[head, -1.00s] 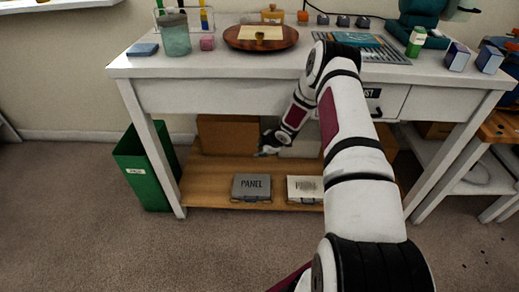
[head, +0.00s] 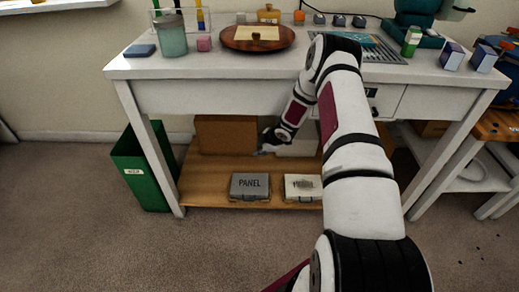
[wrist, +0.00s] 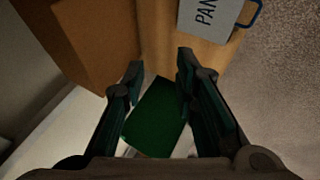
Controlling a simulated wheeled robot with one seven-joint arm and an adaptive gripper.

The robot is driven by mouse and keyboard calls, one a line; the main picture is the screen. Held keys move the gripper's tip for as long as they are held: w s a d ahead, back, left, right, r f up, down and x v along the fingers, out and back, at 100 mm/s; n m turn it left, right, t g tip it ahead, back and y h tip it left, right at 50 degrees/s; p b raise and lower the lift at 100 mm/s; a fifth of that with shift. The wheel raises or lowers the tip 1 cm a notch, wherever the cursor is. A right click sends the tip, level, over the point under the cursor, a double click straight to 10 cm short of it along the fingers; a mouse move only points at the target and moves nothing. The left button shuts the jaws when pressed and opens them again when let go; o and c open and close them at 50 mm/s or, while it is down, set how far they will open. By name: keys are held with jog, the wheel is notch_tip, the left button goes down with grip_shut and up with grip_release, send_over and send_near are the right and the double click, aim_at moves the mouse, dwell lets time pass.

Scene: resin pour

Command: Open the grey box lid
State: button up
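The grey box (head: 250,192) has a flat lid marked PANEL and a handle at its front edge. It sits shut on the wooden lower shelf under the table. In the wrist view the grey box (wrist: 205,22) shows at the top, cut off by the frame edge, with a blue handle (wrist: 250,14). My gripper (head: 262,150) is above the shelf, behind and above the grey box, and apart from it.
A white box (head: 302,193) stands right of the grey one. A brown cardboard box (head: 224,135) is behind, left of my gripper. A green bin (head: 143,170) stands left of the shelf. The tabletop (head: 225,65) overhangs the shelf. The carpet in front is clear.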

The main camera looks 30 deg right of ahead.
jog(key=v, duration=0.7)
jog(key=shift+d+r, duration=0.3)
jog(key=shift+r, duration=0.15)
jog(key=shift+s+a+f, duration=0.1)
jog(key=shift+a+f, duration=0.1)
jog(key=shift+a, duration=0.05)
